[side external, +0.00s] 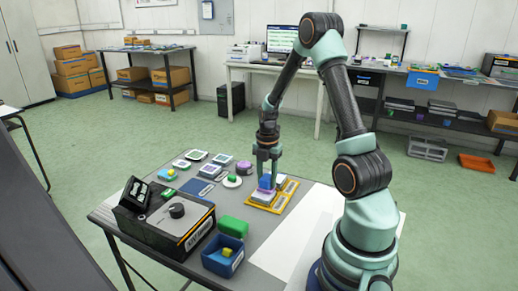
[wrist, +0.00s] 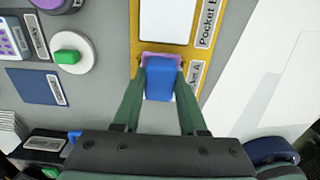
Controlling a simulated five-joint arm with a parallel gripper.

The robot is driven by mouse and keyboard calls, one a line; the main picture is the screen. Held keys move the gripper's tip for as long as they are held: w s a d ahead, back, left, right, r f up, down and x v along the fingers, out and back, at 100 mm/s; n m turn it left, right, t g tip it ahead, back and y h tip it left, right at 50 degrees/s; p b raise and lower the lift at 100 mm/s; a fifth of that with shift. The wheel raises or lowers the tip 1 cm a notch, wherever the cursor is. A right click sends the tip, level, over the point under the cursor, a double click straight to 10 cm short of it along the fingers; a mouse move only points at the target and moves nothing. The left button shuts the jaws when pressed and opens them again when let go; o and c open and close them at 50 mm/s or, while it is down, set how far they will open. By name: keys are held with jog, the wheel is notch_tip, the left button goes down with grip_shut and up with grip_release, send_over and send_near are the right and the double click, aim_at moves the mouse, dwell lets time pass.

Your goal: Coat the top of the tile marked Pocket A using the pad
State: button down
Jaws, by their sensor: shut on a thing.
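My gripper (side external: 268,158) is shut on the pad, a blue block (side external: 266,181) with a lilac underside. In the wrist view the green fingers (wrist: 162,78) grip the blue block (wrist: 160,80) on both sides, and the lilac edge shows beyond it. The pad is over the Pocket A end of the yellow tray (wrist: 135,28). A pale tile (side external: 262,197) shows under it in the side view; the pad hides most of it. I cannot tell whether the pad touches the tile. The label, partly hidden, ends in "A" (wrist: 194,74).
The Pocket B tile (wrist: 165,20) is white. Left of the tray are a white round dish (wrist: 72,52) with a green block and a navy card (wrist: 36,87). A black machine (side external: 165,220), a green block (side external: 233,226) and a blue bin (side external: 224,256) stand nearer the front.

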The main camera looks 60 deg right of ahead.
jog(key=shift+a, duration=3)
jog(key=shift+r, duration=0.15)
jog(key=shift+r, duration=2.9)
notch_tip(320, 180, up, 3)
jog(key=shift+f, duration=0.1)
jog(key=shift+f, duration=3.45)
